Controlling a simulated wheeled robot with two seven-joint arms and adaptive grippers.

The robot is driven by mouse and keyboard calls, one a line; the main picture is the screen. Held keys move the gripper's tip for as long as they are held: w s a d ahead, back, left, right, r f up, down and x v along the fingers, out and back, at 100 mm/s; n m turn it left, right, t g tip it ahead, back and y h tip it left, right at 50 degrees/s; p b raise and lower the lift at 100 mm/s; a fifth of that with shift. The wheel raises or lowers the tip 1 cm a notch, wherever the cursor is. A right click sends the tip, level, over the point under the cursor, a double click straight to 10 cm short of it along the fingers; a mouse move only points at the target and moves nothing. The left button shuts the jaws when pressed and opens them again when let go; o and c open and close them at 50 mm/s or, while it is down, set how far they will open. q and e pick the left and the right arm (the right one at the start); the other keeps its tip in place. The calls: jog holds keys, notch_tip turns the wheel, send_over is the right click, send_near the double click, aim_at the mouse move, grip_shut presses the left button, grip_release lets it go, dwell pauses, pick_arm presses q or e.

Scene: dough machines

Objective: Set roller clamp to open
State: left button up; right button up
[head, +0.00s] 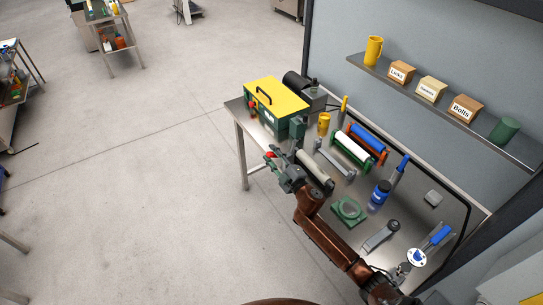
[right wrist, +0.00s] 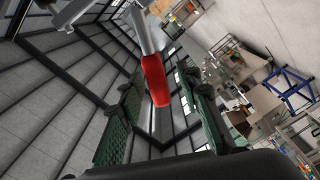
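The machine with a green body and yellow lid (head: 277,97) stands at the far left end of the metal bench. A red-tipped lever shows beside my right gripper (head: 276,163) at the bench's front edge. In the right wrist view, the lever's red grip (right wrist: 155,80) on a metal arm (right wrist: 139,30) lies between the two green fingers. The fingers are spread, with visible gaps on both sides of the grip. A pale roller (head: 315,169) lies just right of the gripper. Whether this lever is the roller clamp, and its setting, I cannot tell. My left gripper is out of view.
The bench (head: 330,230) holds a blue roller (head: 369,137), a white-and-green roller (head: 352,150), a blue jar (head: 379,193), a green ring-shaped piece (head: 348,211) and hand tools. A wall shelf (head: 440,108) carries labelled boxes.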

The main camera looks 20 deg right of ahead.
jog(key=s+d, duration=0.1)
jog(key=s, duration=1)
jog(key=shift+s+d, duration=0.35)
